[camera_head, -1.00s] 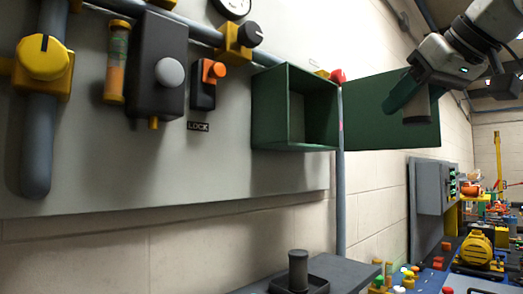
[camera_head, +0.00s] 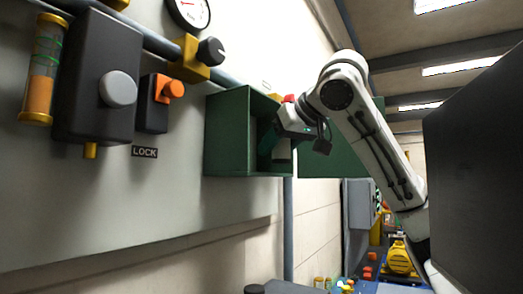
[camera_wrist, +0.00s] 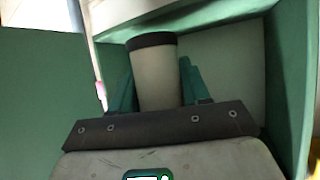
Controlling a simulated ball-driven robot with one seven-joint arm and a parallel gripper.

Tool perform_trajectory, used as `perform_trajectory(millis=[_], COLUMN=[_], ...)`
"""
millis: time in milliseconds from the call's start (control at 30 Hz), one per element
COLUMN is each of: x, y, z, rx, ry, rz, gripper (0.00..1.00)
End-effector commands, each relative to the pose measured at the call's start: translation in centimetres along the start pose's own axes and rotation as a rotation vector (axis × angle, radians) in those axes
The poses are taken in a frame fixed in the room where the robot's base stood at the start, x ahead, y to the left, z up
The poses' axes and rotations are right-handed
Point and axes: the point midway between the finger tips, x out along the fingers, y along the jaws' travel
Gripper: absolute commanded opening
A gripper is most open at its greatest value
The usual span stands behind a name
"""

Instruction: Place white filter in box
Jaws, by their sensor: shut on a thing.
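The white filter (camera_wrist: 157,80) is a pale cylinder with a dark band at its top end in the wrist view. My gripper (camera_wrist: 157,88) is shut on it, with a green finger on each side. In the head view my gripper (camera_head: 270,145) reaches into the open front of the green box (camera_head: 228,135) on the wall panel. In the wrist view the box's green walls (camera_wrist: 287,80) surround the filter. Whether the filter touches the box floor is hidden.
The box's green door (camera_head: 318,158) stands open to the right, behind my arm. A grey panel with an orange-handled lock switch (camera_head: 160,95), a black valve unit (camera_head: 95,85) and a gauge (camera_head: 190,12) lies left. A vertical pipe (camera_head: 288,225) runs below the box.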

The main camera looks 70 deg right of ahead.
Motion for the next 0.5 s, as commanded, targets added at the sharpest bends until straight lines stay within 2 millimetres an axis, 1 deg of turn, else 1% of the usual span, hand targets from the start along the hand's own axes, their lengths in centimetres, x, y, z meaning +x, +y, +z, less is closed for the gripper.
perform_trajectory(millis=[33, 267, 467, 500], x=[0.5, 2.1, 4.9, 5.2], y=[0.0, 0.0, 0.0, 0.1], z=[-0.5, -1.3, -2.9, -2.3], rx=[0.002, 0.001, 0.001, 0.000], ry=[-0.002, 0.000, -0.002, 0.000], rz=[0.000, 0.000, 0.000, 0.002], gripper=[0.14, 0.14, 0.14, 0.14])
